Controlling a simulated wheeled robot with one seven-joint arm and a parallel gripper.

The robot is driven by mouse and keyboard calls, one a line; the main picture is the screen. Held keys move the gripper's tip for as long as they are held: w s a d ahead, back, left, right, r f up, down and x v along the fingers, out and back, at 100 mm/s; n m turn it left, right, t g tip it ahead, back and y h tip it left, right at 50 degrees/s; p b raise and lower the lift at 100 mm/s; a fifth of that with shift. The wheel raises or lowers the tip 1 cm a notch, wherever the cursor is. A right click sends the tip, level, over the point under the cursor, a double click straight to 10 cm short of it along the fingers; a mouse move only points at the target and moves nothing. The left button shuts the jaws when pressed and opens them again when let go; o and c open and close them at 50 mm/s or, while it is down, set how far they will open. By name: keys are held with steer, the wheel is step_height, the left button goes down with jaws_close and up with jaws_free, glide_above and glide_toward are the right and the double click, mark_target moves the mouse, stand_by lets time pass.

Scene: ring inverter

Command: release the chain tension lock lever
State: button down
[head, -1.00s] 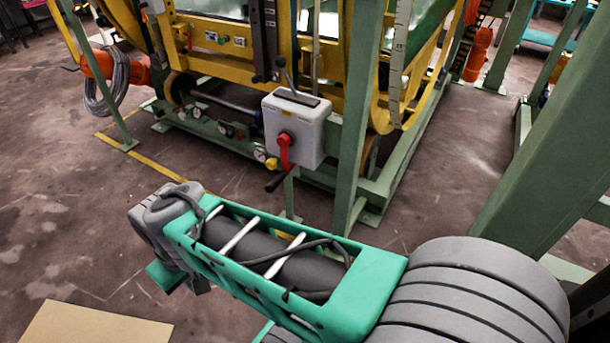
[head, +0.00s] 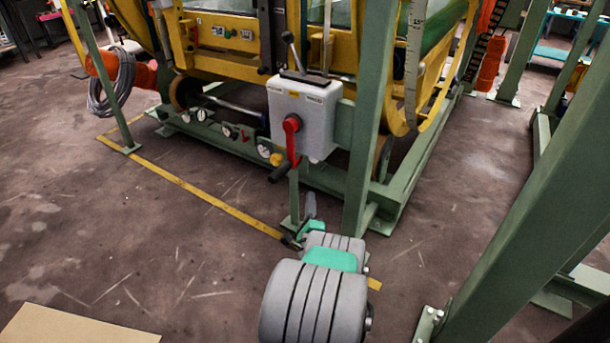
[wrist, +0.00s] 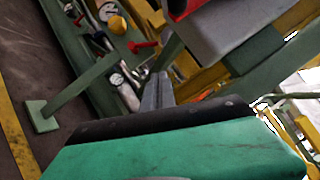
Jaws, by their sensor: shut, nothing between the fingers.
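A grey control box (head: 318,125) is fixed to the green frame in the head view. A second, thin lever with a black knob (head: 287,37) stands tilted on top of the box. I cannot tell by label which is the lock lever. My gripper (head: 309,196) is shut and empty, below the box and apart from it, partly hidden behind my arm. In the wrist view its fingers (wrist: 157,78) are together, with the grey box (wrist: 225,35) and part of the red lever (wrist: 183,8) at upper right.
A green post (head: 367,130) stands just right of the box. Several gauges (head: 264,150) and a yellow knob (head: 276,159) sit left of and below it. A large green beam (head: 530,200) crosses the right side.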

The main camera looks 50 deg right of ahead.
mark_target(299, 160)
steer(key=shift+s+d, duration=0.1)
steer(key=shift+s, duration=0.2)
steer(key=w+a+r+p+x, duration=0.1)
steer(key=p+x, duration=1)
steer(key=x, duration=0.2)
steer(key=shift+w+a, duration=0.35)
steer(key=shift+w, duration=0.05)
